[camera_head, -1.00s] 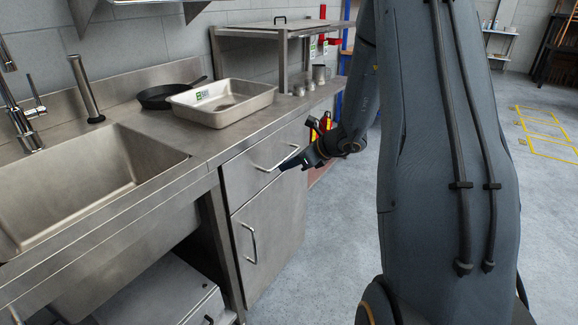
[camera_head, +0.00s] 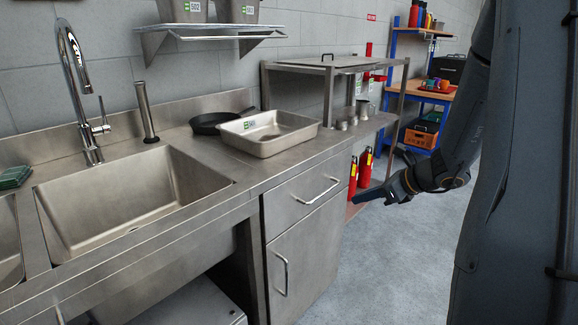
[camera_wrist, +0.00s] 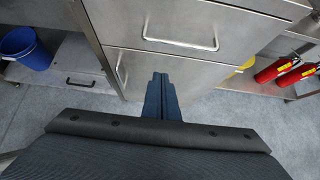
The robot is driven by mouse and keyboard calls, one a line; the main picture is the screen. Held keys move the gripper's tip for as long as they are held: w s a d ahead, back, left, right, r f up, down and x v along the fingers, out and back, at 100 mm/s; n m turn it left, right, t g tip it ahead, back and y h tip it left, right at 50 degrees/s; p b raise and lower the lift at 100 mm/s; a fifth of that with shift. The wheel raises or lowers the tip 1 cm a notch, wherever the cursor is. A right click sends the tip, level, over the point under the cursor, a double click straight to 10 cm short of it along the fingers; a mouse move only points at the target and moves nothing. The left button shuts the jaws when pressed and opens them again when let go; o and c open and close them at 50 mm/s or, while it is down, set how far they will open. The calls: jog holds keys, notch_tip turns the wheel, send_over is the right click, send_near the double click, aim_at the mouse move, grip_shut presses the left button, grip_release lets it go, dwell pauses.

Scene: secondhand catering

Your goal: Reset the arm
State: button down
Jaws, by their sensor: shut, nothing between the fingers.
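My gripper (camera_head: 358,200) is shut and empty, at the right of the steel counter in the head view. It is apart from the drawer front, at about the height of the drawer. In the wrist view my gripper (camera_wrist: 160,76) points at the drawer (camera_wrist: 195,22) and the cabinet door below it, with its fingers together. The drawer (camera_head: 306,195) and the cabinet door (camera_head: 303,262) are closed. My arm stretches in from the right side of the head view.
A steel pan (camera_head: 268,140) and a black frying pan (camera_head: 212,121) stand on the counter, right of the sink (camera_head: 130,200). Red fire extinguishers (camera_head: 365,168) stand on the low shelf behind my gripper. A blue bucket (camera_wrist: 28,48) shows in the wrist view. Floor below my gripper is clear.

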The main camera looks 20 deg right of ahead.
jog(key=s+a+r+n+g+p, duration=0.1)
jog(key=s+a+n+g, duration=0.2)
jog(key=s+a+n, duration=0.3)
jog(key=s+a+n+g+p, duration=0.1)
jog(key=s+a+n+g, duration=0.1)
jog(key=s+a+n, duration=0.45)
jog(key=s+a+r+n+g+h+p, duration=0.3)
jog(key=s+a+n+h, duration=0.2)
jog(key=s+n, duration=0.6)
jog(key=a+n, duration=0.1)
jog(key=n, duration=0.4)
jog(key=shift+a+n, duration=0.35)
jog(key=shift+a, duration=0.05)
jog(key=shift+s, duration=0.1)
